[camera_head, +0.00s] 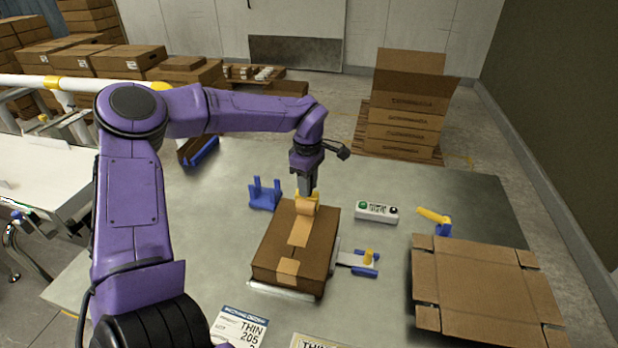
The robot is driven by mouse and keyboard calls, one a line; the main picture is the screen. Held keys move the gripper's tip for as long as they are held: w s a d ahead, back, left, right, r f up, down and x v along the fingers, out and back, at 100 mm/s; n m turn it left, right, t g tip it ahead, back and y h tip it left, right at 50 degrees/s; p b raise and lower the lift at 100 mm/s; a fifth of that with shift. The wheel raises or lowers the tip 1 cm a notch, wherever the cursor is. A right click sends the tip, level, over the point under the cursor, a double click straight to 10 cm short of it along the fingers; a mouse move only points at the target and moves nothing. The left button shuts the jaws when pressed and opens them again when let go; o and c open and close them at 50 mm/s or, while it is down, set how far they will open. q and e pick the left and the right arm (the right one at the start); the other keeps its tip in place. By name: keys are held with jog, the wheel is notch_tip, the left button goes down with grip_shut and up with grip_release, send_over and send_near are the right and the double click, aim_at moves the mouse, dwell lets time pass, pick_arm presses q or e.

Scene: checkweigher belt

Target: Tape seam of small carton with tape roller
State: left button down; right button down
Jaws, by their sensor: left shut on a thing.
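The small brown carton (266,252) stands closed on the metal table, its top facing up. Lighter tape shows along its top seam (299,233), and a tape patch lies at the near end (288,267). My left gripper (308,190) points down over the carton's far edge. It is shut on the yellow tape roller (306,201), which is at the far end of the top seam. The gripper partly hides the roller, and I cannot tell whether the roller touches the carton. My right gripper is out of view.
A blue stand (264,194) is left of the carton. A flattened carton (480,290) lies at right. Printed sheets (240,328) lie in front.

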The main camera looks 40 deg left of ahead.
pick_arm(q)
jog(key=shift+s+d+r+p, duration=0.1)
jog(key=shift+s+d+p, duration=0.25)
jog(key=shift+s, duration=0.35)
jog(key=s+d+p, duration=0.4)
jog(key=s, duration=0.3)
jog(key=s+d+p, duration=0.4)
jog(key=s+p, duration=0.1)
jog(key=s, duration=0.2)
jog(key=shift+f, duration=0.2)
dwell(0.8)
dwell(0.5)
